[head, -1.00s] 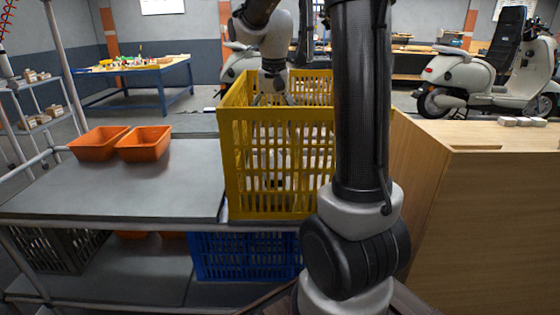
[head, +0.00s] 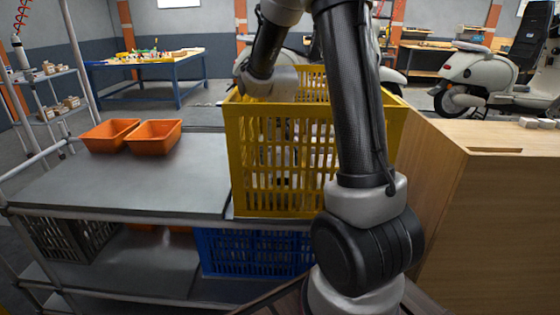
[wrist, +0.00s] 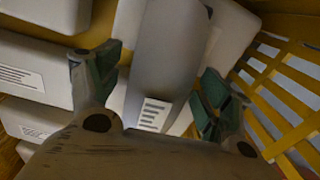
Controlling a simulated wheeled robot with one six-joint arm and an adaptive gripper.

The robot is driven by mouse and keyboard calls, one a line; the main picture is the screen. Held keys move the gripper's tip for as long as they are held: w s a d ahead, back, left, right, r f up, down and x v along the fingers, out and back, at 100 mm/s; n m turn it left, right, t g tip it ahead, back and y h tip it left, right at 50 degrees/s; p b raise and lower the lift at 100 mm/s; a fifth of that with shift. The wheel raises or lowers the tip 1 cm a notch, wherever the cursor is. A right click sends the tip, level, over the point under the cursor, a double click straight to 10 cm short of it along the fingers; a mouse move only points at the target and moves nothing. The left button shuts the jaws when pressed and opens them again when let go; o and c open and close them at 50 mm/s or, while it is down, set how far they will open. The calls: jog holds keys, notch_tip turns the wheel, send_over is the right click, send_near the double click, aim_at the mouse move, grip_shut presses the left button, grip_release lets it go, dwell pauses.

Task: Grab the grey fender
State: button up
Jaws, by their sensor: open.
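A grey, long, curved piece that looks like the fender (wrist: 172,45) lies in the wrist view among white boxes. My gripper (wrist: 155,82) is open, with one green-padded finger on each side of the grey piece. I cannot tell whether the fingers touch it. A printed label shows at the near end of the grey piece. In the head view my arm reaches over into the yellow crate (head: 243,165), and its walls and my arm hide the gripper and the fender.
White boxes (wrist: 35,75) with labels lie around the grey piece. The crate's slatted wall is close on the right in the wrist view. Two orange bins (head: 153,136) stand on the grey shelf (head: 130,185). A wooden cabinet (head: 500,200) stands to the right.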

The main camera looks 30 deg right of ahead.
jog(key=c, duration=1.4)
jog(key=shift+o, duration=0.2)
